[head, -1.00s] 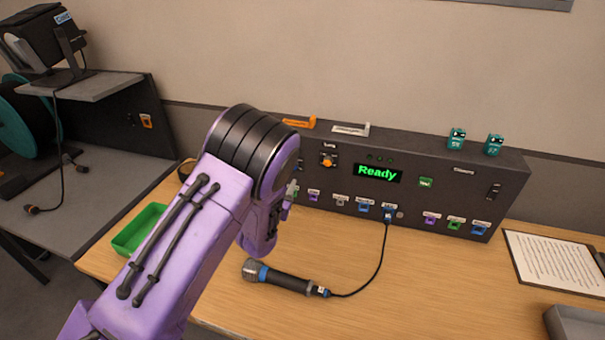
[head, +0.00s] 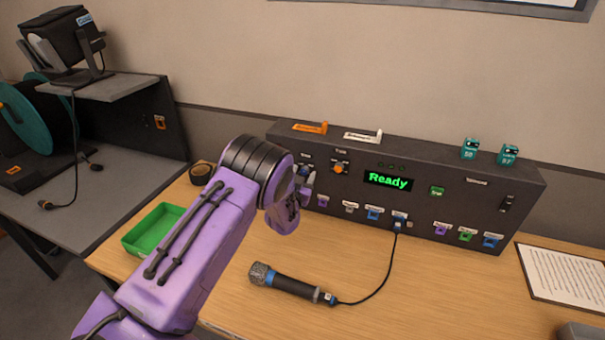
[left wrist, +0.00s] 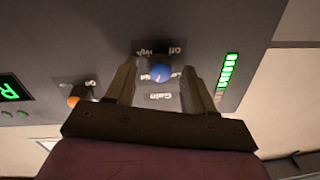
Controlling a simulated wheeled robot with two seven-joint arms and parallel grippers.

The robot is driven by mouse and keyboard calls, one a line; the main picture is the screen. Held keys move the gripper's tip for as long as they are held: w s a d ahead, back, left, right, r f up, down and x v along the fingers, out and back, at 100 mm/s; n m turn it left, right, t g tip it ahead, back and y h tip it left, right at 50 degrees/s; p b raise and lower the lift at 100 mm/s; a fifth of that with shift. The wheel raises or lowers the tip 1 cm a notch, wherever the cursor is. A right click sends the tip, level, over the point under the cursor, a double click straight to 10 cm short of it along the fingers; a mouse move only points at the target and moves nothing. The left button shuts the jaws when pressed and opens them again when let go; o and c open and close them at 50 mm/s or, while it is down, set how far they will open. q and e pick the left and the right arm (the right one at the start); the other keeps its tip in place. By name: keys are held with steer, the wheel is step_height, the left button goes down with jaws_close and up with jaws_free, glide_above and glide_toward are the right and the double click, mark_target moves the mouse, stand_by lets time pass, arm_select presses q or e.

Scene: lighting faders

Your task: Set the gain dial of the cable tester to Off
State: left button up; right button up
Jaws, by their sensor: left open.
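The cable tester (head: 460,200) is a long dark box at the back of the table, its display reading "Ready". Its gain dial is a round blue knob (left wrist: 160,72) with a pale mark, seen upside down in the left wrist view. Its labels read "Gain" and "Off"; a third word is hard to read. My left gripper (left wrist: 159,68) is open, one finger on each side of the dial, with gaps visible. In the head view the left gripper (head: 307,183) is at the panel's left end, partly covering the dial (head: 303,170). My right gripper is not in view.
An orange dial (head: 339,169) sits right of the gain dial. A green level bar (left wrist: 229,72) lights beside it. A microphone (head: 285,283) is cabled to the panel. A green tray (head: 155,231) and a paper sheet (head: 565,272) lie on the table.

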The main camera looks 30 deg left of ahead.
arm_select(q)
jaws_close()
stand_by(0.3)
